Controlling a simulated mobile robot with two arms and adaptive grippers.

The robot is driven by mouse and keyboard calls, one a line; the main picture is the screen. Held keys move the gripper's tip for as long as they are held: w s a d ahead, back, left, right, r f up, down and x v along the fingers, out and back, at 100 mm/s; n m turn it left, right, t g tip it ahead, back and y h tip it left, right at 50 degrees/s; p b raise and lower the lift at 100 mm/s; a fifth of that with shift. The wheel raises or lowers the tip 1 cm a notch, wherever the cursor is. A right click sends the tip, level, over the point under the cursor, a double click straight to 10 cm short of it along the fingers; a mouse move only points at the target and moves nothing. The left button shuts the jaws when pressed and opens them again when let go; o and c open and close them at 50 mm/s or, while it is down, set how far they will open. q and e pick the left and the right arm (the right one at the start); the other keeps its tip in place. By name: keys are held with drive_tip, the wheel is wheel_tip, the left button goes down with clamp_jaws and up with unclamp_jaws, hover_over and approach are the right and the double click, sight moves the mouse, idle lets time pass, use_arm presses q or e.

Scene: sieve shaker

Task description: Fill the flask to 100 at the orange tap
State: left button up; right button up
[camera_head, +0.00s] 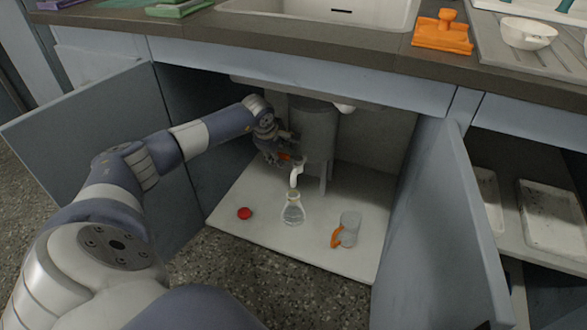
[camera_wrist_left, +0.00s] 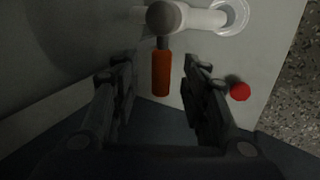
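The clear conical flask (camera_head: 293,212) stands upright on the white cabinet floor, under the white tap spout (camera_head: 296,177). Its fill level is too small to read. The tap's orange handle (camera_head: 284,156) is partly hidden by my left gripper (camera_head: 279,152). In the left wrist view the orange handle (camera_wrist_left: 161,73) lies between the two dark fingers of my left gripper (camera_wrist_left: 160,84), with gaps on both sides. That gripper is open. The flask's round rim (camera_wrist_left: 235,15) shows at the end of the spout (camera_wrist_left: 200,19). My right gripper is not in view.
A red cap (camera_head: 244,213) lies left of the flask. A clear mug with an orange handle (camera_head: 348,230) stands to the right. A grey cylindrical tank (camera_head: 315,130) stands behind the tap. Open cabinet doors (camera_head: 90,130) flank the space on both sides.

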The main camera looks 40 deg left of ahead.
use_arm(q)
drive_tip(key=shift+r, duration=0.1)
drive_tip(key=shift+s+a+r, duration=0.1)
drive_tip(key=shift+s+r, duration=0.05)
drive_tip(key=shift+r, duration=0.05)
drive_tip(key=v, duration=0.7)
idle(0.5)
